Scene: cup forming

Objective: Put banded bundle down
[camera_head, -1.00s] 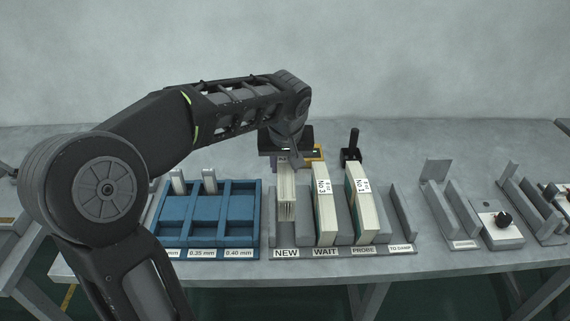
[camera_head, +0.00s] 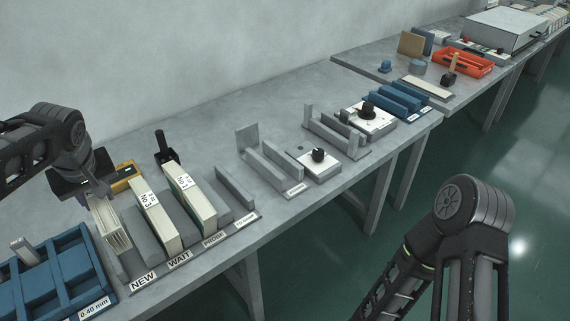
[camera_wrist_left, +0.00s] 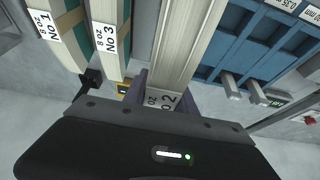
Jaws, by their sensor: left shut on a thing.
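The bundle (camera_head: 108,222), a pale stack, stands upright in or just over the NEW slot of the grey rack (camera_head: 196,245). Whether its bottom touches the rack is unclear. In the left wrist view the bundle (camera_wrist_left: 184,45) runs up from the jaws, with a label showing "oz" and "2". My left gripper (camera_head: 92,196) is shut on its back end. Banded bundles labelled No 3 (camera_head: 156,224) and No 1 (camera_head: 191,200) stand in the WAIT and PROBE slots. The TO CAMP slot looks empty. My right arm shows at lower right, but its gripper is out of view.
A blue compartment tray (camera_head: 62,268) stands close left of the rack. A yellow device (camera_head: 127,177) and a black upright handle (camera_head: 166,150) are behind it. Grey fixtures (camera_head: 268,165) stand to the right.

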